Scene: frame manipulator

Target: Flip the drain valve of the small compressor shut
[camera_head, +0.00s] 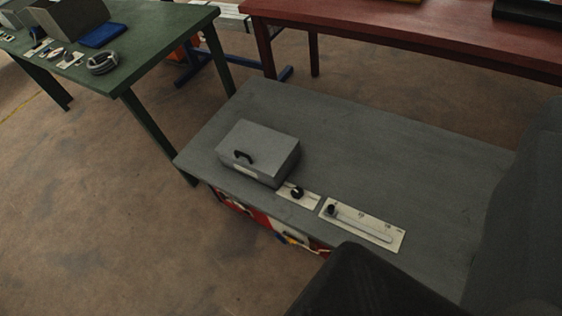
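I cannot pick out a small compressor or its drain valve for certain. A grey table (400,150) fills the middle and right. On it lie a white plate with a black knob (297,192) and a longer white plate (362,224) with a slot and a dark knob at its left end. Red and white parts (262,219) with a little yellow and blue show below the table's front edge, mostly hidden. A dark blocky shape at the bottom and a grey one at the right edge look like my own parts. No fingertips can be made out.
A grey lidded box (262,152) with a black handle stands on the grey table. A green table (150,55) with small items is at upper left, a dark red table (420,38) at the back. The brown floor at lower left is clear.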

